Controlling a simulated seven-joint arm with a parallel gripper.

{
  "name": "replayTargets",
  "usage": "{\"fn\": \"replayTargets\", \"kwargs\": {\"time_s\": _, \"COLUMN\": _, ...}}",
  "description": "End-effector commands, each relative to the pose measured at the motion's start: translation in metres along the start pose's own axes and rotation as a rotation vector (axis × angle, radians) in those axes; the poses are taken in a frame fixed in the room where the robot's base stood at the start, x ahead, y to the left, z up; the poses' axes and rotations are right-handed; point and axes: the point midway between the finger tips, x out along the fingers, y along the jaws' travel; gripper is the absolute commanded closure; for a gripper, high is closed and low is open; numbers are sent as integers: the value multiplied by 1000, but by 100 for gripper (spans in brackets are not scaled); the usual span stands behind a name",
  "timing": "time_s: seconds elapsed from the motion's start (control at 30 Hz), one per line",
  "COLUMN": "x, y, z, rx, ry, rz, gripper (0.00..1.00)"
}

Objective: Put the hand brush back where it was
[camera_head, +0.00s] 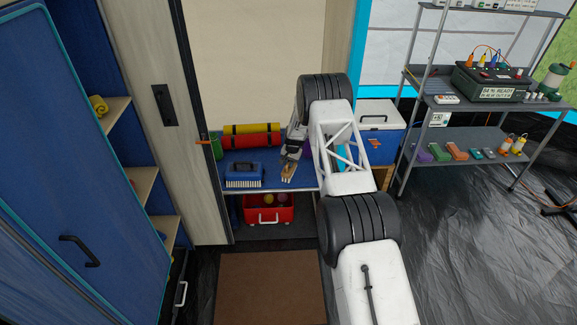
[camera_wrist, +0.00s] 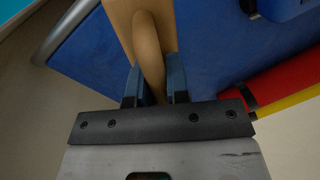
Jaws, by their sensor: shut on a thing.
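The hand brush (camera_head: 287,173) is tan and wooden, with pale bristles at its lower end, in the head view. My gripper (camera_head: 290,160) is above its upper end. In the wrist view the brush's rounded tan handle (camera_wrist: 148,45) lies between the two fingers of my gripper (camera_wrist: 154,82), which are shut on it. The brush is over the blue shelf (camera_head: 272,177), to the right of a blue brush-like block with white bristles (camera_head: 243,175). I cannot tell whether the brush touches the shelf.
Rolled red and yellow mats (camera_head: 250,135) lie at the back of the shelf. A red crate (camera_head: 269,213) with balls stands below. A white-lidded cooler (camera_head: 380,117) is to the right, partly behind my arm. Some bare blue shelf lies around the brush.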

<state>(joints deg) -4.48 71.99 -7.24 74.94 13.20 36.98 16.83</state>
Motion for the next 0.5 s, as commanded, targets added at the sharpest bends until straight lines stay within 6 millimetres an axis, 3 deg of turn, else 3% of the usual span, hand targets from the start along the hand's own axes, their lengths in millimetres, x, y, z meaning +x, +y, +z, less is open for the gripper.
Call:
{"fn": "replayTargets", "kwargs": {"time_s": 0.2, "x": 3, "y": -7, "z": -14, "rx": -1, "ry": 0, "rz": 0, "gripper": 100}}
{"fn": "replayTargets", "kwargs": {"time_s": 0.5, "x": 3, "y": -9, "z": -17, "rx": -1, "ry": 0, "rz": 0, "gripper": 100}}
